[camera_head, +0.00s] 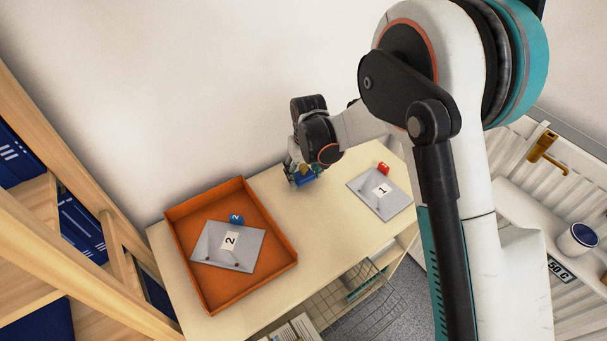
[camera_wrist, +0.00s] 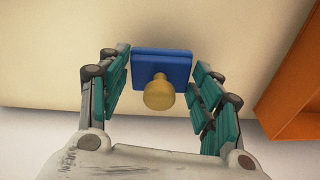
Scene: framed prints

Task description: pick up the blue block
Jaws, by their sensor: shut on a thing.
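The blue block (camera_wrist: 177,64) is a flat square piece with a round yellow knob (camera_wrist: 159,94). It sits between the teal-padded fingers of my gripper (camera_wrist: 162,72) in the wrist view. My gripper (camera_head: 301,174) is shut on it. In the head view the blue block (camera_head: 306,179) shows low at the fingers, over the back part of the pale table (camera_head: 300,225), partly hidden by them. I cannot tell whether it touches the table.
An orange tray (camera_head: 188,256) at left holds a grey plate marked 2 (camera_head: 243,256) and a small blue piece marked 2 (camera_head: 236,220). At right lie a grey plate marked 1 (camera_head: 391,205) and a red piece (camera_head: 384,168). Wooden shelving (camera_head: 115,245) stands far left.

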